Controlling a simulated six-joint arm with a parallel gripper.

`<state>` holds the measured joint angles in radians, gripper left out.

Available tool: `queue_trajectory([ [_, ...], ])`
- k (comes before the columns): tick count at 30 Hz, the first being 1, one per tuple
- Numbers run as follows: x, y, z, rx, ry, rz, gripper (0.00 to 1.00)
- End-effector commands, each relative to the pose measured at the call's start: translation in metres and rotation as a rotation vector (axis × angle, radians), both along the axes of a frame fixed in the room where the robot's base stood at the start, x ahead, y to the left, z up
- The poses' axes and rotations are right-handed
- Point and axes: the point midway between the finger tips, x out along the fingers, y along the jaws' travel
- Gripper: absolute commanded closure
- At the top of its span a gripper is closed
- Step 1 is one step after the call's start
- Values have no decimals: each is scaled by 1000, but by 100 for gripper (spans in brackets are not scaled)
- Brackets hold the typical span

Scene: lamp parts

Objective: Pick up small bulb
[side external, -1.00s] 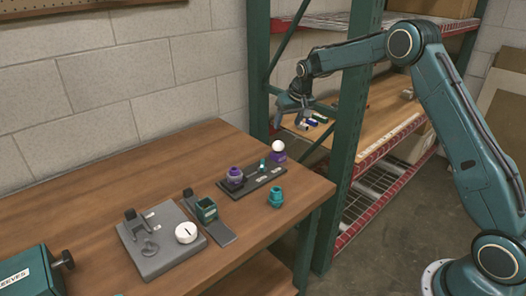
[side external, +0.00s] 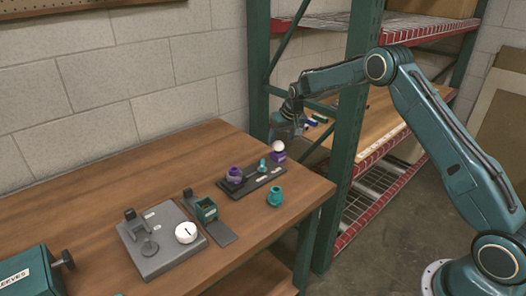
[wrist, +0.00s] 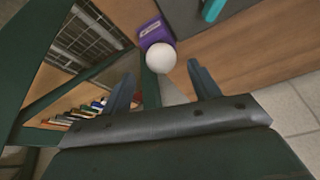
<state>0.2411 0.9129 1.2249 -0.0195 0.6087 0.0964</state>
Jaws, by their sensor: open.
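A white round bulb (side external: 278,146) sits upright on a purple block (side external: 278,157) at the back end of the dark rack. In the wrist view the bulb (wrist: 161,57) shows just ahead of the gap between my fingertips, with the purple block (wrist: 155,33) behind it. My gripper (side external: 286,134) is open and empty, just above the bulb in the side view. Its two fingers (wrist: 161,76) stand apart in the wrist view. Nothing is between them that I can see as held.
The dark rack (side external: 250,182) also holds a purple part (side external: 235,175) and a small teal part (side external: 262,165). A loose teal part (side external: 275,196) stands near the table edge. A green shelf post (side external: 345,120) rises close to my arm.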

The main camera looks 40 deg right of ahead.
Motion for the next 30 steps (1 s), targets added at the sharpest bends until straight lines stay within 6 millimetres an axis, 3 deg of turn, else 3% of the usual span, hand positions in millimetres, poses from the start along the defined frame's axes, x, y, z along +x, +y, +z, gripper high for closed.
queue_trajectory([
  [12, 15, 0, -37, 0, 1, 0, 39],
  [29, 16, 0, -38, 0, 0, 0, 39],
  [30, 16, 0, -38, 0, 0, 0, 45],
])
